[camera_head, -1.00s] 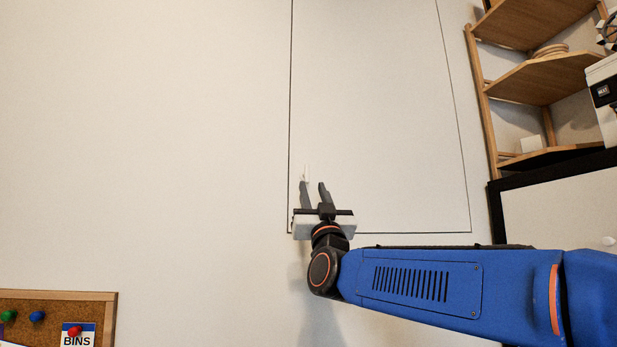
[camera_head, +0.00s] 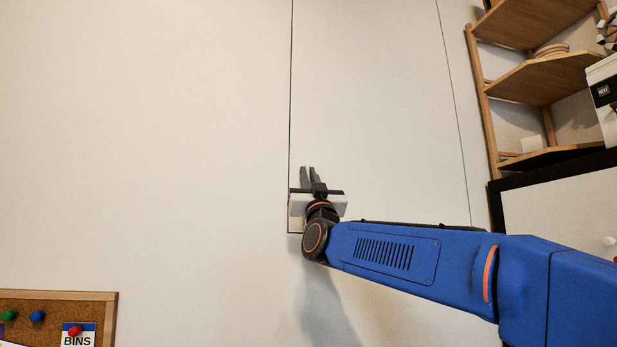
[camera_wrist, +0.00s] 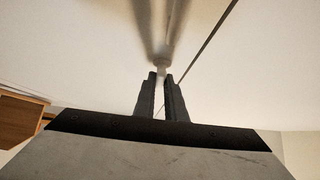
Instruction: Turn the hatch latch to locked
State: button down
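The hatch (camera_head: 380,110) is a white panel outlined by a thin dark seam in the white wall, and it looks closed. The latch is a small white piece near the hatch's left seam, mostly hidden by my fingers in the head view. In the wrist view the latch (camera_wrist: 161,68) shows as a pale stub at the fingertips. My gripper (camera_head: 308,172) reaches up to it with its fingers close together on either side. It also shows in the wrist view (camera_wrist: 161,80), shut on the latch. The latch's exact angle is hard to tell.
Wooden shelves (camera_head: 545,78) stand at the right, beside a black-edged white unit (camera_head: 560,205). A cork board (camera_head: 40,310) with pins and a BINS note hangs at lower left. The wall left of the hatch is bare.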

jog(key=shift+m+h, duration=0.4)
jog(key=shift+m, duration=0.1)
jog(key=shift+s+a+r+m+g+h, duration=0.15)
jog(key=shift+m+g+h, duration=1.45)
jog(key=shift+m+h, duration=1.85)
jog(key=shift+w+a+r+m+g+h, duration=0.15)
jog(key=shift+m+g+h, duration=1.55)
jog(key=shift+m, duration=3.25)
jog(key=shift+s+a+r+m+g+h, duration=0.15)
jog(key=shift+m+g+h, duration=1.35)
jog(key=shift+m+h, duration=2)
jog(key=shift+m+g+y, duration=0.4)
jog(key=shift+m+y, duration=0.65)
jog(key=shift+m, duration=0.15)
jog(key=c, duration=1.8)
grip_release()
jog(key=shift+d+f, duration=0.1)
